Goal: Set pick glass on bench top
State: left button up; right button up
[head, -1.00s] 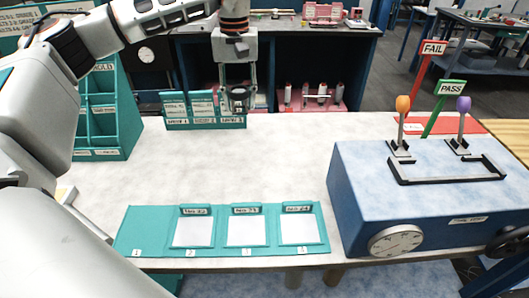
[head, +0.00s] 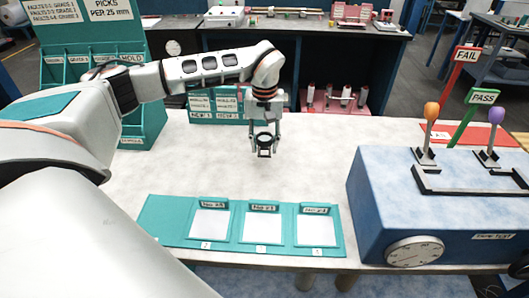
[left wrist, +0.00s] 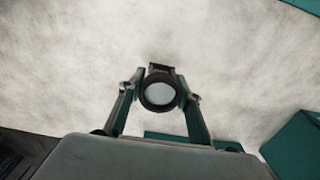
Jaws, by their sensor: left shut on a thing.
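My left gripper (head: 264,140) is over the middle of the pale bench top (head: 180,170), pointing down. It is shut on the pick glass (head: 264,152), a small dark ring-shaped magnifier with a pale lens. In the left wrist view the pick glass (left wrist: 158,93) sits between the two fingertips, its lens facing the camera. I cannot tell whether its underside touches the bench or is slightly above it. My right gripper is not in view.
A teal tray (head: 150,218) with several labelled white squares lies at the front edge. A blue box (head: 400,215) with a dial and levers stands right. A teal labelled rack (head: 200,107) stands behind my gripper. The bench between tray and rack is clear.

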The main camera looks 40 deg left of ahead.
aim_at(264, 153)
pick_arm(q)
jog(key=shift+f, duration=1.75)
jog(key=shift+f, duration=0.2)
jog(key=o, duration=1.1)
jog(key=shift+r, duration=0.1)
notch_tip(264, 153, up, 12)
jog(key=shift+r, duration=0.1)
jog(key=shift+s, duration=0.1)
